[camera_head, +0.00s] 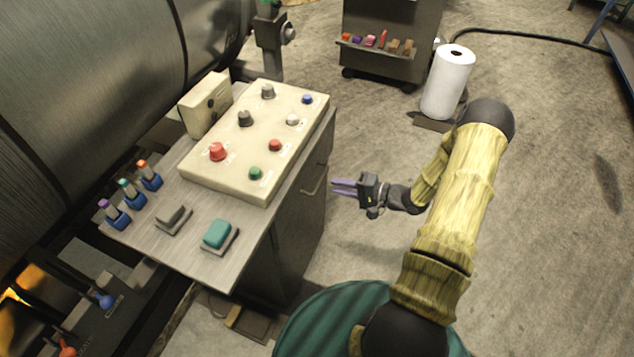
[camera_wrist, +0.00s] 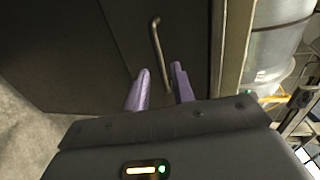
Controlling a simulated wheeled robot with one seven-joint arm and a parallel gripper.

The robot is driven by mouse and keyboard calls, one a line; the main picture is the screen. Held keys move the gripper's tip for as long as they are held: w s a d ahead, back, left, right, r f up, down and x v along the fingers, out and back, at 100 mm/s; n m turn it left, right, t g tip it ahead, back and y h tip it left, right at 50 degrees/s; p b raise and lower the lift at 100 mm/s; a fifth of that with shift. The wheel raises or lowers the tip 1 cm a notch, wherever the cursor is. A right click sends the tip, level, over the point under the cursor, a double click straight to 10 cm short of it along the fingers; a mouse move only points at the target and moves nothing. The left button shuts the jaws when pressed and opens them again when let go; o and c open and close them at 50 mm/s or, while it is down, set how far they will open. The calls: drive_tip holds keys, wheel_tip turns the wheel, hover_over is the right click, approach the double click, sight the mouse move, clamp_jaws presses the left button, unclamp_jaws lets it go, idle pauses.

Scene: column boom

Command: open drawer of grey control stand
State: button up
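The grey control stand (camera_head: 284,232) stands left of centre in the head view, with a cream button panel (camera_head: 200,168) on its top. A bar handle (camera_head: 314,184) is on its right-hand front face. In the wrist view the same handle (camera_wrist: 157,48) runs across the dark front (camera_wrist: 85,40) just beyond the fingertips. My gripper (camera_head: 334,188) is to the right of the handle in the head view, its purple fingers pointing at it. The front appears closed.
A green rocker switch (camera_head: 217,234) and several small levers sit on the stand's top. A white paper roll (camera_head: 447,82) stands behind my arm. A dark cart (camera_head: 388,58) with small items is at the back. The concrete floor right of the stand is mostly free.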

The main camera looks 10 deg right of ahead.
sight(321, 182)
drive_tip(key=x, duration=0.7)
drive_tip(key=shift+r, duration=0.1)
clamp_jaws()
